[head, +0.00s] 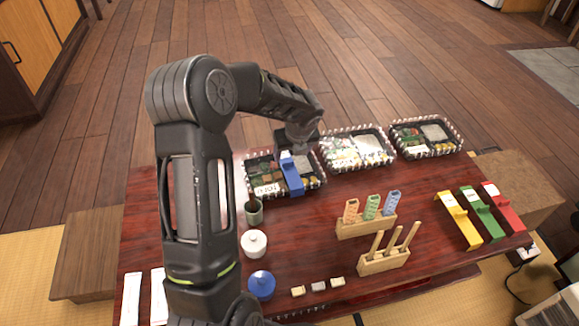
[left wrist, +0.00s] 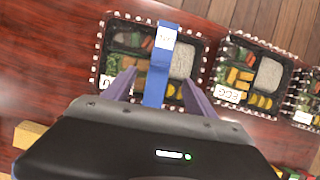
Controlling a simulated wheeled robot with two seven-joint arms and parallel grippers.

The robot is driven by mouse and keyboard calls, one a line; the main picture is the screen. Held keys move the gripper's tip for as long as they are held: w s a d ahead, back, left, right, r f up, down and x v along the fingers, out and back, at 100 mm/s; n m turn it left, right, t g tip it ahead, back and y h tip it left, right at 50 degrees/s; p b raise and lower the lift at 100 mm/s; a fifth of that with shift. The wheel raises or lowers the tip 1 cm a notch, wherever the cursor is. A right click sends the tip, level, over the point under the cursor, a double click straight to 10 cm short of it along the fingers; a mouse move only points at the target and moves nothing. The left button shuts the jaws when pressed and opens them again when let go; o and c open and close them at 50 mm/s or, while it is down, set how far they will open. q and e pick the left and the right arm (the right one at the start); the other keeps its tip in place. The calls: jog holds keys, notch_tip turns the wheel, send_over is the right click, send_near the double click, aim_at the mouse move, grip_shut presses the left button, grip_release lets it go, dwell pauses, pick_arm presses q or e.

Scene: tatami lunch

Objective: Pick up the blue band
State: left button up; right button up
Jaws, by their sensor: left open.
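The blue band (head: 290,176) lies across the leftmost lunch box (head: 262,192) on the dark red table. In the left wrist view the band (left wrist: 157,80) carries a white label at its far end and runs over the middle of the box (left wrist: 100,75). My left gripper (left wrist: 157,82) is open, with one finger on each side of the band; I cannot tell whether they touch it. In the head view the gripper (head: 298,150) is at the back of that box, mostly hidden by the wrist. My right gripper is not in view.
Two more lunch boxes (head: 358,168) (head: 425,152) stand to the right. Yellow (head: 457,221), green (head: 478,214) and red (head: 501,208) bands lie at the table's right. Wooden holders (head: 365,228) (head: 383,263), a white pot (head: 254,243) and a blue lidded pot (head: 261,285) stand nearer.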

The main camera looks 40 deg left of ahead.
aim_at(288, 162)
pick_arm(q)
jog(key=shift+b+x, duration=0.55)
jog(key=shift+x, duration=0.75)
jog(key=b+x, duration=0.3)
jog(key=x, duration=0.2)
jog(key=shift+f, duration=0.15)
jog(key=shift+w, duration=0.1)
jog(key=shift+c, duration=0.5)
jog(key=c, duration=1.3)
notch_tip(288, 162, up, 10)
jog(key=p, duration=0.4)
jog(key=shift+p, duration=0.4)
